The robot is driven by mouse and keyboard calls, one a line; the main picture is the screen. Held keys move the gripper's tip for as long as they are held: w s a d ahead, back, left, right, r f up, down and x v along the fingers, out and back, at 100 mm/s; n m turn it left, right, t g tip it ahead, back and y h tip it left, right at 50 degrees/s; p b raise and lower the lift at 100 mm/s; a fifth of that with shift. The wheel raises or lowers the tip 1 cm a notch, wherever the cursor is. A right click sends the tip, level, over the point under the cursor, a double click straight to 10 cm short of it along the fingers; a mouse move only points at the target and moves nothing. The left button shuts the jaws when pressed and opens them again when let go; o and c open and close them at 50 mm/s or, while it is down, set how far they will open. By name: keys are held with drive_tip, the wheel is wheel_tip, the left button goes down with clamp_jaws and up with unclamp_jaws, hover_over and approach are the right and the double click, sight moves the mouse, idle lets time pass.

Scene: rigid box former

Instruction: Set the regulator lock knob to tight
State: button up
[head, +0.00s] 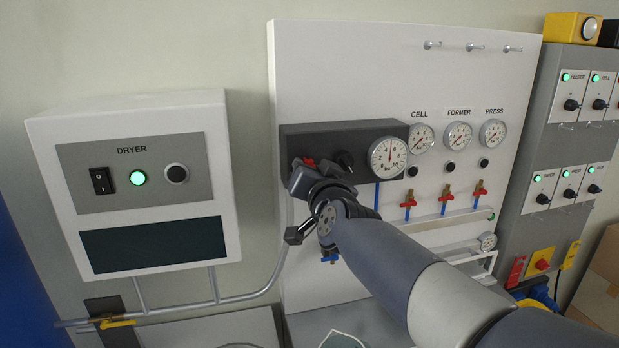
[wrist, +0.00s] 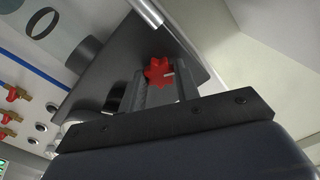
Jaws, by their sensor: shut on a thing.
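The red star-shaped lock knob (wrist: 158,71) sits on the dark regulator block (wrist: 140,45) and lies between the two fingers of my gripper (wrist: 161,79). The fingers are shut on it from both sides. A short pale mark shows on the right of the knob; I cannot read any tight or loose label. In the head view a bit of the red knob (head: 309,161) shows at the left of the regulator block (head: 300,138), with my gripper (head: 308,172) in front of it and hiding most of it.
A black knob (head: 345,159) and a round bar gauge (head: 388,155) stand just right of the red knob on the block. Small gauges and red-handled valves (head: 408,203) line the panel further right. The dryer box (head: 140,185) juts out at left.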

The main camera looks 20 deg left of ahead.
drive_tip(key=m+b, duration=0.2)
drive_tip(key=m, duration=1)
drive_tip(key=shift+b, duration=0.35)
drive_tip(key=shift+m, duration=0.4)
drive_tip(key=o, duration=1)
drive_tip(key=shift+c, duration=0.2)
drive_tip(key=v, duration=1)
drive_tip(key=shift+s+d+p, duration=0.3)
drive_tip(key=shift+f, duration=0.1)
